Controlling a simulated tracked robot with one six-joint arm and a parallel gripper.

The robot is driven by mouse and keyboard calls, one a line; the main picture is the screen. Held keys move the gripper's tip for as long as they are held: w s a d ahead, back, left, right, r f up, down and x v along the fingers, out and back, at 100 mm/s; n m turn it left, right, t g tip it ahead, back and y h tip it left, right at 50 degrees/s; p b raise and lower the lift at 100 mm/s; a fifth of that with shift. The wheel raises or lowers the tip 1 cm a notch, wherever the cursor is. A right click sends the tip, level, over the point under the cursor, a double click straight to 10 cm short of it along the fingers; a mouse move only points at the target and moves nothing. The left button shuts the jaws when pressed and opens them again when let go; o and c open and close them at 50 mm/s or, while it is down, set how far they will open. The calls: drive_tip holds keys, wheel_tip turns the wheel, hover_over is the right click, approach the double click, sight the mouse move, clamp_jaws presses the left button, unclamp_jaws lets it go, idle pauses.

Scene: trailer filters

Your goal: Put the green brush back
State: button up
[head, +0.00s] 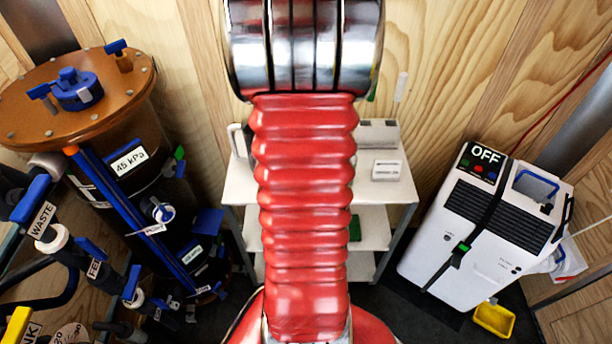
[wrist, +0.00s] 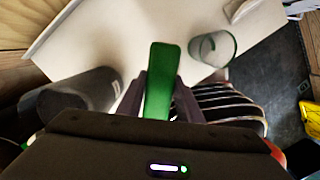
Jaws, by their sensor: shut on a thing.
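The green brush (wrist: 161,58) is in the wrist view, showing as a flat green piece that stands up between the two dark fingers. My gripper (wrist: 158,92) is shut on it. Its lower part is hidden by the gripper body. The white shelf (wrist: 140,30) top lies beyond the brush, and a clear glass (wrist: 226,50) is to the right of it. In the head view, my red arm covers the middle of the white shelf unit (head: 236,184), and my gripper is hidden there. A small green patch shows on its middle shelf; I cannot tell what it is.
A grey cylinder (wrist: 70,96) is left of the gripper in the wrist view. In the head view, a brown-lidded tank (head: 75,100) with valves stands left. A white machine (head: 480,225) labelled OFF stands right, with a yellow tray (head: 494,318) on the floor.

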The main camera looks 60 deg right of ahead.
drive_tip(key=shift+s+d+f, duration=0.1)
drive_tip(key=shift+s+f, duration=0.05)
drive_tip(key=shift+s, duration=0.05)
drive_tip(key=shift+f, duration=3.05)
drive_tip(key=shift+f, duration=1.85)
drive_tip(key=o, duration=1)
